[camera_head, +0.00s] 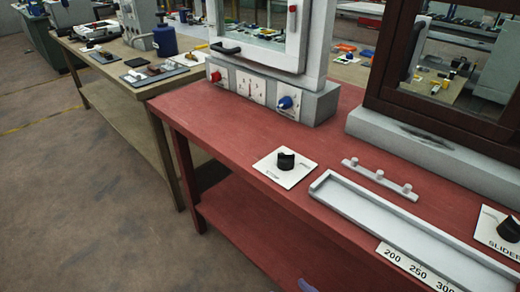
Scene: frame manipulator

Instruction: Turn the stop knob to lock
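A black knob (286,160) stands on a white square plate (284,176) near the front edge of the red table. The small print on this plate is too small to read, so I cannot tell whether it is the stop knob or how it is set. A second black knob (508,229) sits on a white plate marked "SLIDER" at the right edge of the view. Neither of my grippers can be made out. A small bluish-grey shape (307,286) shows at the bottom edge, and I cannot tell what it is.
The red table (235,135) also carries a grey-framed box with a red knob (216,76) and a blue knob (286,102), a dark-framed window (400,62), a pegged bar (380,179) and a long grey tray (322,184). The tabletop left of the black knob is clear.

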